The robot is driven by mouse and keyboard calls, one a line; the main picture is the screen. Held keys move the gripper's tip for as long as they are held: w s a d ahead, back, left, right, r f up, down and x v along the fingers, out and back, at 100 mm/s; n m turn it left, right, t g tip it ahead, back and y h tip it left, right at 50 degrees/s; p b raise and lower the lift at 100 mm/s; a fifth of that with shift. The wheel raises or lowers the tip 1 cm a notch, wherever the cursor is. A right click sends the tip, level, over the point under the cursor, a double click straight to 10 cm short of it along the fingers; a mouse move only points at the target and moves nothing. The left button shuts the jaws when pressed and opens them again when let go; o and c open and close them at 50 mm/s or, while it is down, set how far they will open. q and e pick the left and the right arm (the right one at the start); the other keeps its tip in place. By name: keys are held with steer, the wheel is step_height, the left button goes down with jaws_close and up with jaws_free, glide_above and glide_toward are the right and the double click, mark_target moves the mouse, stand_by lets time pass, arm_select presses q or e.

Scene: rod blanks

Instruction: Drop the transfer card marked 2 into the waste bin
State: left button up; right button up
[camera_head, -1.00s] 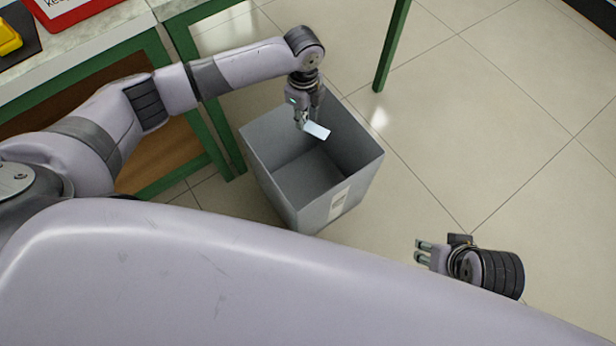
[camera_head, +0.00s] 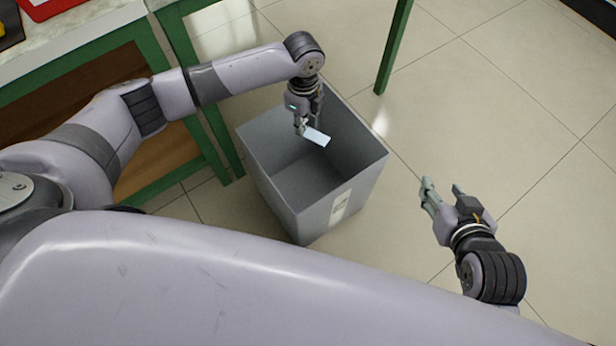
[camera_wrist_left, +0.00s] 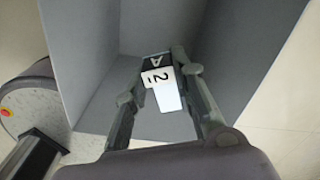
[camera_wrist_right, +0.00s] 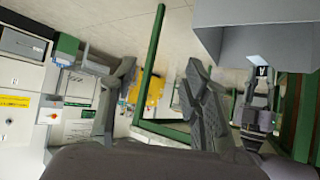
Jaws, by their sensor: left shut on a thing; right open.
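The transfer card (camera_head: 317,137) is small and pale. In the left wrist view the card (camera_wrist_left: 165,95) shows a 2 and a dark end band with an A. My left gripper (camera_head: 301,131) is shut on the card and holds it over the open mouth of the grey waste bin (camera_head: 342,206). The bin's grey inner walls (camera_wrist_left: 95,45) surround the card in the left wrist view. My right gripper (camera_head: 443,188) is open and empty, to the right of the bin and apart from it. The card's end (camera_wrist_right: 262,71) also shows in the right wrist view.
A green-framed table (camera_head: 153,48) stands left of the bin, with a red-edged sign (camera_head: 50,8) on top. A green table leg (camera_head: 393,48) stands behind the bin. The tiled floor (camera_head: 520,140) to the right is clear.

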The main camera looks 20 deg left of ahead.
arm_select(q)
steer(key=shift+f+b, duration=0.6)
steer(key=shift+b, duration=0.1)
steer(key=shift+f+b, duration=0.55)
steer(key=shift+b, duration=0.15)
arm_select(e)
steer(key=w+a+r+t+y, duration=0.1)
steer(key=w+r+t, duration=0.1)
steer(key=r+t, duration=0.2)
steer(key=w+a+r+t+y, duration=0.1)
steer(key=w+a+r+t, duration=0.1)
steer(key=r, duration=0.7)
steer(key=shift+w+a+t+y, duration=0.2)
steer(key=shift+w+t+y, duration=0.2)
steer(key=shift+w+t, duration=0.6)
steer(key=shift+s, duration=0.2)
arm_select(q)
steer(key=o, duration=1)
